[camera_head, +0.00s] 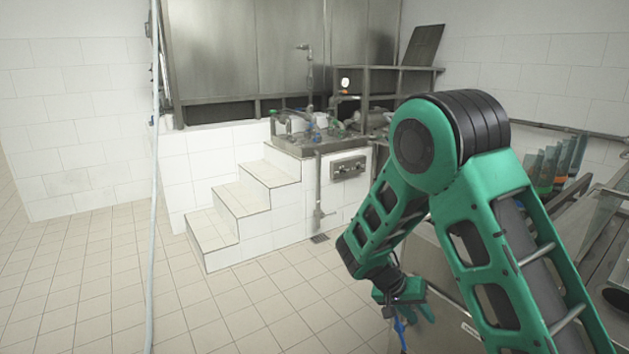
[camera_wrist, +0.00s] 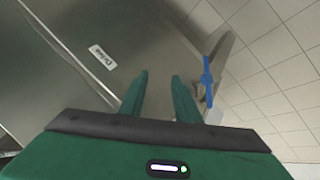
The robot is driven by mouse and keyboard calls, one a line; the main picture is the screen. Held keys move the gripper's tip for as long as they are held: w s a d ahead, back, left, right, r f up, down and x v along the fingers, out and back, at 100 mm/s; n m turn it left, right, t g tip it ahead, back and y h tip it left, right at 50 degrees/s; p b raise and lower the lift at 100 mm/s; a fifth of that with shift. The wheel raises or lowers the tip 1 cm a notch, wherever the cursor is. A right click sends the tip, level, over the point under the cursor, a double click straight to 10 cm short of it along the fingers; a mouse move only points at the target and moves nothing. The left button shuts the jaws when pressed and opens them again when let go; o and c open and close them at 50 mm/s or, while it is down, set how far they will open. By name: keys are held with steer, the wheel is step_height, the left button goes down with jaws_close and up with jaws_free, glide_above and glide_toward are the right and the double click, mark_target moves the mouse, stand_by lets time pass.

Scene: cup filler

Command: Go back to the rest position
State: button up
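My gripper (camera_head: 408,306) is green and hangs low, in front of the steel cabinet in the head view. In the wrist view the two fingers of my gripper (camera_wrist: 159,76) stand apart with nothing between them. They point over a grey metal surface (camera_wrist: 140,32) with a white lettered label (camera_wrist: 102,57). My bent green arm fills the right of the head view and hides part of the cabinet behind it.
A blue handle-like part (camera_wrist: 207,78) is just right of the fingers, by the metal edge. White tiled steps (camera_head: 228,213) lead to a steel counter (camera_head: 300,146) with bottles and pipes. Several coloured stacks (camera_head: 556,165) stand at the right. The tiled floor (camera_head: 90,270) at left is clear.

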steer(key=s+d+r+n+t+y, duration=0.25)
steer(key=s+r+n+y, duration=0.35)
steer(key=s+r, duration=1.35)
steer(key=s+d+m+g, duration=0.2)
steer(key=s+d+m, duration=0.1)
steer(key=s+d, duration=0.2)
steer(key=s+d+m+g+y, duration=0.1)
steer(key=s+d+m, duration=0.3)
steer(key=s, duration=0.5)
steer(key=shift+s+d+f+g, duration=0.15)
steer(key=shift+s+d+g, duration=0.25)
steer(key=shift+d, duration=0.35)
steer(key=shift+w, duration=0.1)
steer(key=shift+w+f, duration=0.25)
steer(key=shift+w, duration=0.35)
